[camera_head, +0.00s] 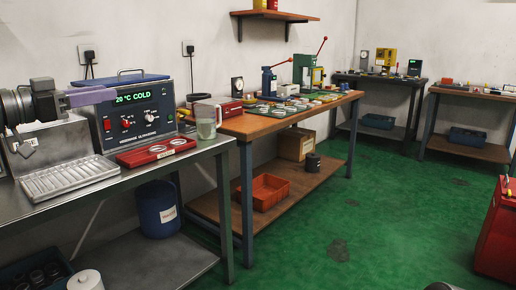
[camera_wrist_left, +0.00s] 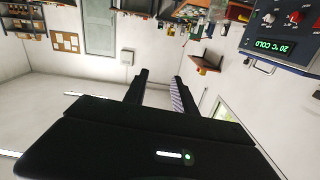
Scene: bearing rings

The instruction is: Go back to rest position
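My left gripper (camera_head: 104,96) reaches in from the left in the head view, raised in front of the blue ultrasonic cleaner (camera_head: 141,110) with the "20 °C COLD" display. In the left wrist view the two dark fingers of this gripper (camera_wrist_left: 159,77) stand apart with nothing between them. One finger shows a purple striped inner face. The cleaner also shows upside down in the left wrist view (camera_wrist_left: 285,32). My right gripper is not in view.
Below the left arm, a ribbed metal tray (camera_head: 70,178) lies on the steel bench. A red holder with round inserts (camera_head: 157,152) and a clear jug (camera_head: 206,120) stand to its right. A wooden bench (camera_head: 262,127) follows. Green floor (camera_head: 400,215) is open; a red cabinet (camera_head: 497,235) stands right.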

